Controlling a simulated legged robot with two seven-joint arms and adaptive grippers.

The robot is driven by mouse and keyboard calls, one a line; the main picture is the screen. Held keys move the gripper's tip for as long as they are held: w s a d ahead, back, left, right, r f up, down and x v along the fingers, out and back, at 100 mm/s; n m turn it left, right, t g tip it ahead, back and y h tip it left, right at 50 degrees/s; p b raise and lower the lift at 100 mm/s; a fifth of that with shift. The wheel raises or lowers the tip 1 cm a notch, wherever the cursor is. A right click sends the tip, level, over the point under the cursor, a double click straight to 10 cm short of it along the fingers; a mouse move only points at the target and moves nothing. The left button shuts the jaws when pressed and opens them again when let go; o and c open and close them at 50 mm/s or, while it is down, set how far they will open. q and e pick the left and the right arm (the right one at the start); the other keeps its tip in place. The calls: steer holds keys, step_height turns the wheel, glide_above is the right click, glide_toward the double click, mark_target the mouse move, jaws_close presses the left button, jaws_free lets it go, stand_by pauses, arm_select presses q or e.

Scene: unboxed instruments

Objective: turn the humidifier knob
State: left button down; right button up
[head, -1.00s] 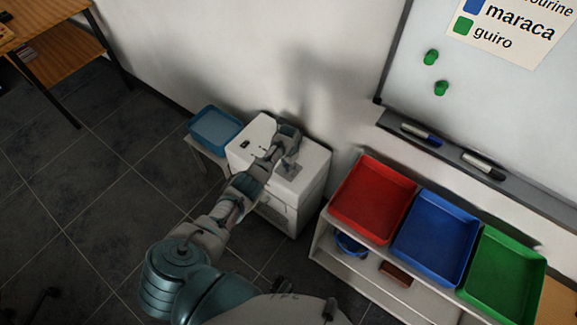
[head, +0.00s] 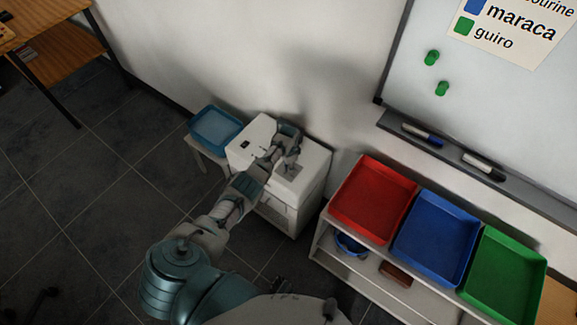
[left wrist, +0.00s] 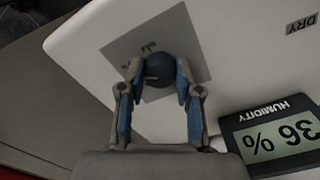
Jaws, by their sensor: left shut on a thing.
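The humidifier (head: 252,132) is a white box by the wall; its white top (left wrist: 225,50) fills much of the left wrist view. A dark round knob (left wrist: 159,74) sits on a grey square plate (left wrist: 128,48) with lettering partly covered. My left gripper (left wrist: 157,76) has its two blue-padded fingers closed around the knob from both sides. In the head view my left gripper (head: 288,144) is over the humidifier's top and hides the knob. A display (left wrist: 270,135) reads "HUMIDITY 36 %", upside down. My right gripper is not in view.
A blue tray (head: 216,127) stands left of the humidifier. Right of it, a low shelf (head: 330,243) carries red (head: 373,200), blue (head: 434,236) and green (head: 500,272) trays. A whiteboard ledge (head: 470,150) with markers is above. A "DRY" label (left wrist: 302,24) is on the humidifier.

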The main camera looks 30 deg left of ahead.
arm_select(q)
steer(key=shift+w+r, duration=0.15)
steer(key=shift+w, duration=0.1)
steer(key=c, duration=0.9)
jaws_free()
steer(key=shift+o, duration=0.6)
steer(key=shift+f, duration=0.2)
step_height(320, 180, up, 12)
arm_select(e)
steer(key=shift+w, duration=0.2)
arm_select(q)
steer(key=shift+f, duration=0.1)
